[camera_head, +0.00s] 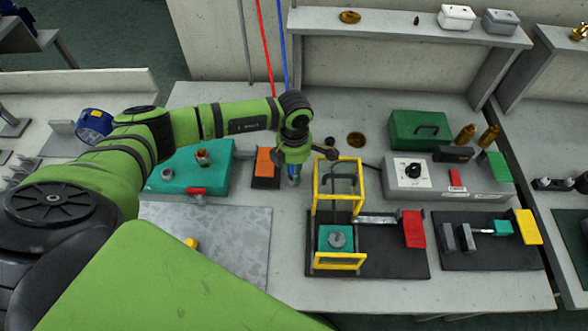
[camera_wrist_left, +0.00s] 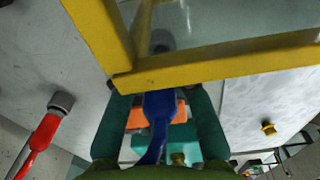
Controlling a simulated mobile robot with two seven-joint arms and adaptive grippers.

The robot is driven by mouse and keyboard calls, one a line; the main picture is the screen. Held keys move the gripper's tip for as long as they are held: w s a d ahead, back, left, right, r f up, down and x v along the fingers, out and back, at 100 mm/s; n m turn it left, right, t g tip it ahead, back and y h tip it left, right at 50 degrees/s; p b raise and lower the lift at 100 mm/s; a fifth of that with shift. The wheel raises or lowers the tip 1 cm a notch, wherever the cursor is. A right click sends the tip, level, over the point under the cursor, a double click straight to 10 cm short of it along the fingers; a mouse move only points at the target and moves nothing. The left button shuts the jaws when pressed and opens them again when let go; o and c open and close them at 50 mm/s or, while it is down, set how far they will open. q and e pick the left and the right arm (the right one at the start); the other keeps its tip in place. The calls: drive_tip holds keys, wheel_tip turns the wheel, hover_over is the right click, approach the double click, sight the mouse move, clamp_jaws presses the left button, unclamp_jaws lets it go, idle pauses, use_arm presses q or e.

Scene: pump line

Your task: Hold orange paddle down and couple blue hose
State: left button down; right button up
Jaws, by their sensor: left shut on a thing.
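My left gripper (camera_head: 293,166) is shut on the blue hose (camera_wrist_left: 158,108), near the hose's lower end. The hose lies between the two teal fingers in the left wrist view. In the head view the blue hose (camera_head: 283,52) also hangs in front of the back wall. The orange paddle (camera_head: 265,161) sits on a small black base just left of my left gripper. Something orange also shows behind the hose in the left wrist view. A teal block (camera_head: 218,156) with a brass fitting (camera_head: 203,157) stands left of the paddle. My right gripper is not in view.
A yellow frame (camera_head: 316,183) stands close to the right of my left gripper and crosses the wrist view. A red hose (camera_head: 265,45) hangs beside the blue one. A grey control box (camera_head: 437,181) and green case (camera_head: 421,143) are at right.

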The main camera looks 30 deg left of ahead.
use_arm(q)
wheel_tip(320, 180, up, 9)
drive_tip(key=shift+f+b, duration=0.1)
drive_tip(key=shift+b, duration=1.1)
wheel_tip(320, 180, up, 5)
drive_tip(key=p, duration=0.2)
drive_tip(key=shift+p, duration=0.3)
drive_tip(key=s+d+r+m+b, duration=0.1)
drive_tip(key=s+m, duration=0.3)
drive_tip(key=m, duration=0.9)
drive_tip(key=s+d+r+m+b, duration=0.1)
drive_tip(key=s+d+r+m, duration=0.2)
drive_tip(key=m, duration=1)
drive_tip(key=shift+s+d+r, duration=0.4)
drive_tip(key=shift+d+r, duration=0.05)
drive_tip(key=shift+r, duration=0.1)
drive_tip(key=shift+a, duration=0.1)
